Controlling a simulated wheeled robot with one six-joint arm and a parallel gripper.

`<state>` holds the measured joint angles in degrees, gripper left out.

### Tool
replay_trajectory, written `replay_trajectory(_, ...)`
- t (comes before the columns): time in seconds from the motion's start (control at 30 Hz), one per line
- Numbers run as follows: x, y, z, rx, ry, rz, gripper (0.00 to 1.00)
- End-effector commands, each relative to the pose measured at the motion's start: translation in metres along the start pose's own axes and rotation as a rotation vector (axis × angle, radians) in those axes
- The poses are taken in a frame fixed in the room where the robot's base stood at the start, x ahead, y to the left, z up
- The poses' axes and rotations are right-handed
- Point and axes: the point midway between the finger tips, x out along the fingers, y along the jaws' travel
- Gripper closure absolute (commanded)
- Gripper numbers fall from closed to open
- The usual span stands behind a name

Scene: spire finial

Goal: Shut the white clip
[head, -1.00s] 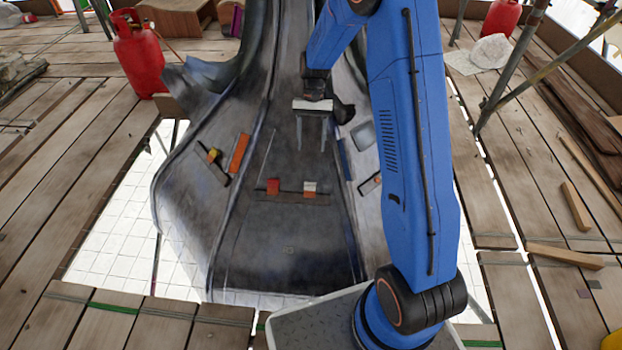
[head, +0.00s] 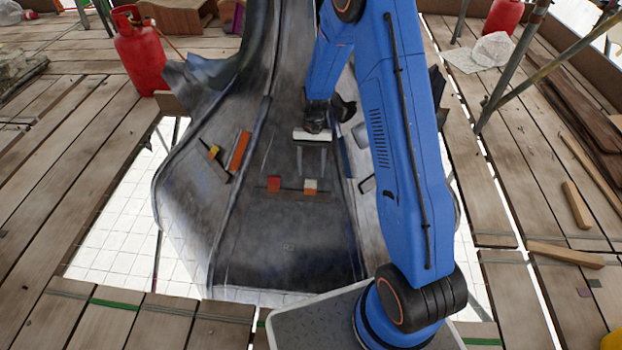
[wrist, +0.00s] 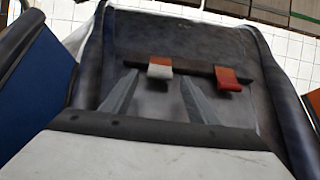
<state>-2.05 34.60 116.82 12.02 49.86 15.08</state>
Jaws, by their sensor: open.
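The white clip (head: 310,186) is a small tab on the dark bar of the spire's front panel, with a white end and an orange part. In the wrist view the white clip (wrist: 160,69) lies ahead between my two fingertips, its white end toward me. My gripper (head: 312,172) is open and empty, its fingers pointing at the clip from above in the picture. In the wrist view my gripper (wrist: 160,80) has a finger on either side of the clip's line; I cannot tell whether they touch anything.
A red clip (head: 273,184) sits beside it on the same bar. A yellow clip (head: 214,151) and an orange block (head: 239,151) are on the left panel. The bare lower panel (head: 285,250) is free. Planks and a red gas bottle (head: 140,55) surround the spire.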

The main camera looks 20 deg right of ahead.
Motion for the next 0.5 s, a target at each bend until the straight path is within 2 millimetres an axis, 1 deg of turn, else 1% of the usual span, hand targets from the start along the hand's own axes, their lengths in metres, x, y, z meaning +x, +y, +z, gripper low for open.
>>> replay_trajectory(0.03,0.008,0.000,0.001,0.000,-0.002,0.001,0.46)
replay_trajectory(0.1,0.018,0.000,0.000,0.000,-0.001,0.002,0.46)
replay_trajectory(0.2,0.030,0.000,0.000,-0.001,-0.002,0.001,0.46)
replay_trajectory(0.33,0.038,0.000,0.000,-0.001,-0.001,0.000,0.46)
replay_trajectory(0.5,0.042,0.000,0.000,0.000,0.001,0.000,0.46)
